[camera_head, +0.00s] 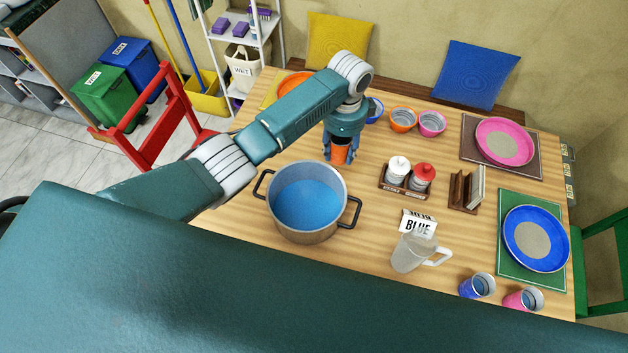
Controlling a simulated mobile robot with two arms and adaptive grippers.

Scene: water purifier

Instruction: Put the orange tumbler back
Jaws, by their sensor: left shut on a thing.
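My left gripper (340,146) is above the far middle of the wooden table, pointing down. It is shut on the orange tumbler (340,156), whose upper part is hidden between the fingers. I cannot tell whether the tumbler's base touches the table. It is just behind the big pot, to the left of the shaker rack. A blue tumbler (478,285) and a pink tumbler (523,299) stand at the near right of the table. My right gripper is not in view.
A pot with blue liquid (308,232), a pitcher (409,252), a "BLUE" card (418,223), a shaker rack (405,191) and a napkin holder (464,194) stand mid-table. Orange (402,118) and pink (432,122) bowls are behind. A blue plate (520,240) lies right.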

